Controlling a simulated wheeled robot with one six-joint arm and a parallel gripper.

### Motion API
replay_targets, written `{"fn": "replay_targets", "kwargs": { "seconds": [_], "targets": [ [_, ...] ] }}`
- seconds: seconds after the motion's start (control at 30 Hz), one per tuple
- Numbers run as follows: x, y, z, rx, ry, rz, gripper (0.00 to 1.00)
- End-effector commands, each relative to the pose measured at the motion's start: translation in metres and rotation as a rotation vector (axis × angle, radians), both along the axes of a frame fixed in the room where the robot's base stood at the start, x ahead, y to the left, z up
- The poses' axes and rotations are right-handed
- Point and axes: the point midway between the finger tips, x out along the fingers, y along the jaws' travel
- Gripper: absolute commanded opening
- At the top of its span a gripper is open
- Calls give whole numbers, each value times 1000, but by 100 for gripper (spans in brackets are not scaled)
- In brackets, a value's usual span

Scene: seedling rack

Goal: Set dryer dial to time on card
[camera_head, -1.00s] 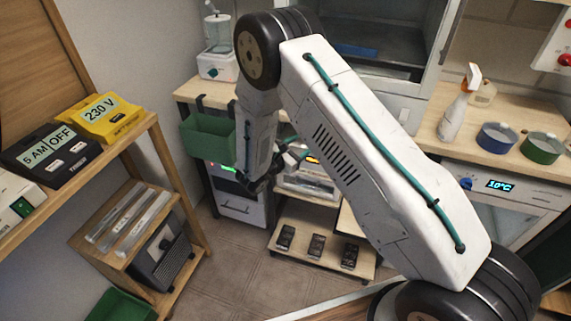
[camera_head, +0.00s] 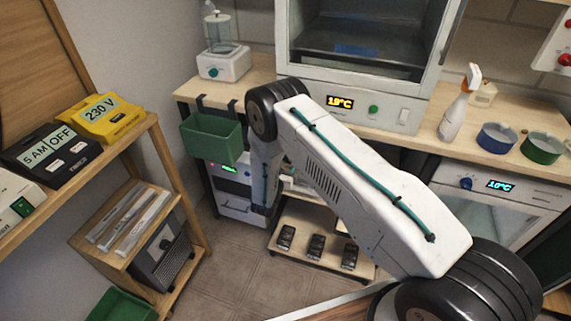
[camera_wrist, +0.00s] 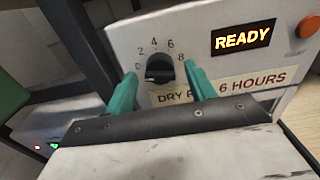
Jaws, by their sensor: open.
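The dryer's black dial (camera_wrist: 160,68) is in the wrist view, on a pale front panel with marks 0, 2, 4, 6 and 8. A white mark on the knob seems to face the 0 side, low left. A card (camera_wrist: 255,84) below and to the right is partly covered by a finger; "DRY" and "6 HOURS" can be read. The dryer's display (camera_wrist: 242,38) reads READY. My gripper (camera_wrist: 160,76) is open, its teal fingers on either side of the dial; contact cannot be told. In the head view my arm hides the gripper and most of the dryer.
An orange button (camera_wrist: 307,26) is right of the display. In the head view a green bin (camera_head: 212,139) hangs from the bench edge, close to my arm. Several black handheld devices (camera_head: 316,246) lie on the low shelf below. A cabinet reading 19°C (camera_head: 375,108) stands above.

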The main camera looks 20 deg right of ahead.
Motion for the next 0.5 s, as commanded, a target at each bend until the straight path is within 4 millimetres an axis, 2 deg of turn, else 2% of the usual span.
{"fn": "replay_targets", "kwargs": {
  "seconds": [0.33, 0.5],
  "targets": [
    [5, -3, 0, 0, 0, 0, 55],
    [5, -3, 0, 0, 0, 0, 11]
  ]
}}
